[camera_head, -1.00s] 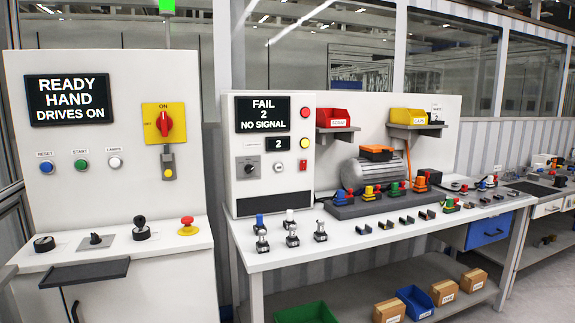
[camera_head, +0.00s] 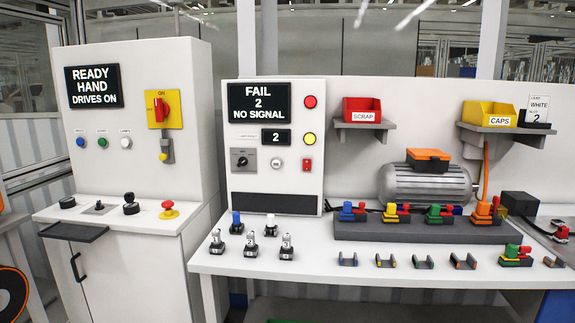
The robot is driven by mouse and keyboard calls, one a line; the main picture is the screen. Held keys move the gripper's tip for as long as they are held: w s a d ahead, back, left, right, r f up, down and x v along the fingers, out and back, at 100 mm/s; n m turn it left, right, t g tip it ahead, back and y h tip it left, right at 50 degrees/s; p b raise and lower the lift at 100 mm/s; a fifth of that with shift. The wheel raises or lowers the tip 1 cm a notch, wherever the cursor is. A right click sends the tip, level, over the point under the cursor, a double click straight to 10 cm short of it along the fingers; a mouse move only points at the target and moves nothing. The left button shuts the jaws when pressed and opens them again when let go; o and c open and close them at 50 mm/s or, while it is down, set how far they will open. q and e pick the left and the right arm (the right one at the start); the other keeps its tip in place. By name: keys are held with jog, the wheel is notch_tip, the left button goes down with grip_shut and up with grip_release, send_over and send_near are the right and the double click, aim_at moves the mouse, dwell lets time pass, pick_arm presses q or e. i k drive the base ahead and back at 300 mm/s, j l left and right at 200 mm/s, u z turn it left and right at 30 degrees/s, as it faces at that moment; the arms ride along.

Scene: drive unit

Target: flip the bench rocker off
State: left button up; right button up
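A small red rocker switch (camera_head: 307,165) is on the white bench panel (camera_head: 230,175), right of a small round white-rimmed fitting and below the yellow round lamp (camera_head: 309,139). It is too small to tell which way it is tipped. A dark rotary knob (camera_head: 243,160) is on the panel's left side. Neither of my grippers is in view.
The bench top (camera_head: 330,262) holds upright plug-like parts (camera_head: 251,245), a dark rack (camera_head: 420,231) of coloured parts and a grey motor (camera_head: 420,184). A control cabinet (camera_head: 135,170) with a yellow-backed red switch (camera_head: 161,108) stands left. Shelves hold red (camera_head: 362,108) and yellow (camera_head: 488,113) bins.

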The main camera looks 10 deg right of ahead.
aim_at(307, 163)
jog(key=l, duration=1.3)
jog(key=i, duration=1.6)
jog(key=l+z, duration=0.15)
